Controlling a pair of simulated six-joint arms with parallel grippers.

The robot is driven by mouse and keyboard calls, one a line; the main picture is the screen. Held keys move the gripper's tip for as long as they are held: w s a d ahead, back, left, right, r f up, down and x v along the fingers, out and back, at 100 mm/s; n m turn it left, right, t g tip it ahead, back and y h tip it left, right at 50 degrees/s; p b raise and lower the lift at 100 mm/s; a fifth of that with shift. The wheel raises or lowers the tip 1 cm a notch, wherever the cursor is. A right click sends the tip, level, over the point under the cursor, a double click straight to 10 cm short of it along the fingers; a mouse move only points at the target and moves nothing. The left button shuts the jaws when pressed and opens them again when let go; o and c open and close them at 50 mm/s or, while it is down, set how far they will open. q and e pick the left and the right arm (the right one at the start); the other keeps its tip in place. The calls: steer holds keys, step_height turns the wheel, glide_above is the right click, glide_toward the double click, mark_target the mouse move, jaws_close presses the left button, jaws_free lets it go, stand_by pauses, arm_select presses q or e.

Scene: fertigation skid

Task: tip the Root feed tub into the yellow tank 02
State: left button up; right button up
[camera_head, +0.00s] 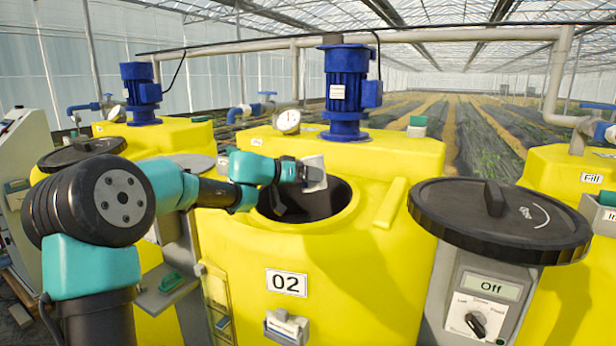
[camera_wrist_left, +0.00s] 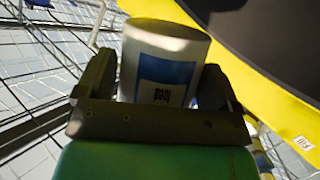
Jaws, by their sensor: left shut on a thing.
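The yellow tank 02 (camera_head: 325,290) stands in the middle of the head view, with its round dark mouth (camera_head: 290,212) uncovered. My left gripper (camera_head: 304,174) reaches in from the left and is over the far part of the mouth. It is shut on a small white tub (camera_head: 316,178), which looks tilted above the opening. In the left wrist view the tub (camera_wrist_left: 165,45) sits between both fingers of the gripper (camera_wrist_left: 155,90) and shows a blue and white label. The label's words are too small to read. The tub's contents are hidden. My right gripper is not in view.
A blue motor (camera_head: 345,85) and a gauge (camera_head: 287,121) stand behind the mouth. Other yellow tanks (camera_head: 565,175) flank both sides.

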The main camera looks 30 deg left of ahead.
mark_target(305, 161)
arm_select(q)
steer(key=shift+w+a+f+m+t+y, duration=0.2)
steer(key=shift+a+m+y, duration=0.1)
steer(key=shift+m, duration=0.3)
steer(key=shift+w+a+f+m+t+y, duration=0.1)
steer(key=shift+a+f+m+y, duration=0.15)
steer(key=shift+m, duration=0.35)
steer(key=shift+r, duration=0.15)
steer(key=shift+r, duration=2.4)
steer(key=shift+d, duration=0.1)
